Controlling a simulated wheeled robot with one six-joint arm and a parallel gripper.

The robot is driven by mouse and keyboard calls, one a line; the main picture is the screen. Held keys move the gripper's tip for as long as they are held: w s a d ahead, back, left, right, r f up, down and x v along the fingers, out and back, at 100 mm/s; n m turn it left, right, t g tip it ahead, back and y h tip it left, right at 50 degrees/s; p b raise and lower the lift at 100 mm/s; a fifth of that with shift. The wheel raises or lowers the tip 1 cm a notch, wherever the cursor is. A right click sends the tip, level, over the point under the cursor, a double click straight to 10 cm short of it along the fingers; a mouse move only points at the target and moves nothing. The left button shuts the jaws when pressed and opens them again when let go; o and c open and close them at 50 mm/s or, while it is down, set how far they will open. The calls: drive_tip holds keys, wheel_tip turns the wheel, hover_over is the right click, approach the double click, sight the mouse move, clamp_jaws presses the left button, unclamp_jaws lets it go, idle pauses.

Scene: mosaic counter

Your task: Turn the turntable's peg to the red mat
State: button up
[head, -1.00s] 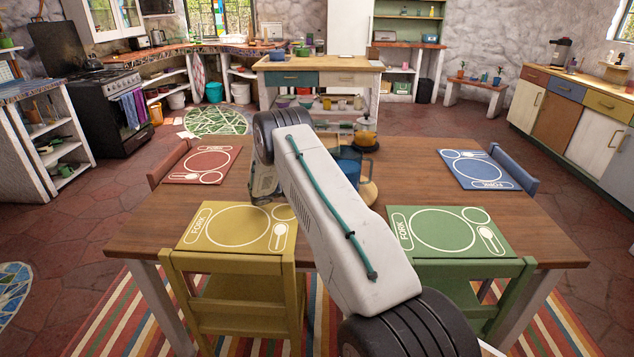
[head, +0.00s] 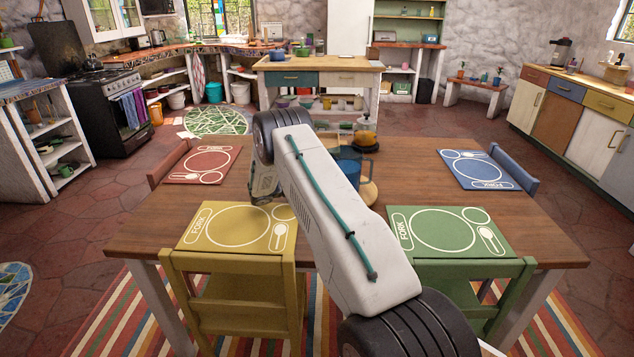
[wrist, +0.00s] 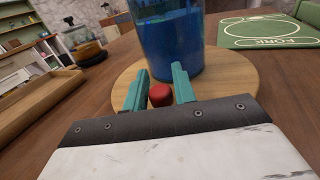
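The turntable is a round wooden disc (wrist: 235,88) on the table, carrying a clear pitcher of blue liquid (wrist: 170,40). In the head view, only the right part of the disc (head: 370,192) shows past my arm. The red peg (wrist: 160,95) stands at the disc's near edge. My gripper (wrist: 160,86) has its two teal fingers apart, one on each side of the peg, with a narrow gap showing. My arm hides the peg and fingers in the head view. The red mat (head: 205,163) lies at the table's far left.
A yellow mat (head: 238,228) lies near left, a green mat (head: 445,230) near right, a blue mat (head: 483,168) far right. A wooden tray (wrist: 60,98) sits left of the turntable in the wrist view. Chairs stand at the table edges. The table between the mats is mostly bare.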

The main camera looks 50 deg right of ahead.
drive_tip(key=shift+o, duration=0.8)
drive_tip(key=v, duration=0.7)
drive_tip(key=shift+w+a, duration=0.2)
drive_tip(key=shift+a, duration=0.15)
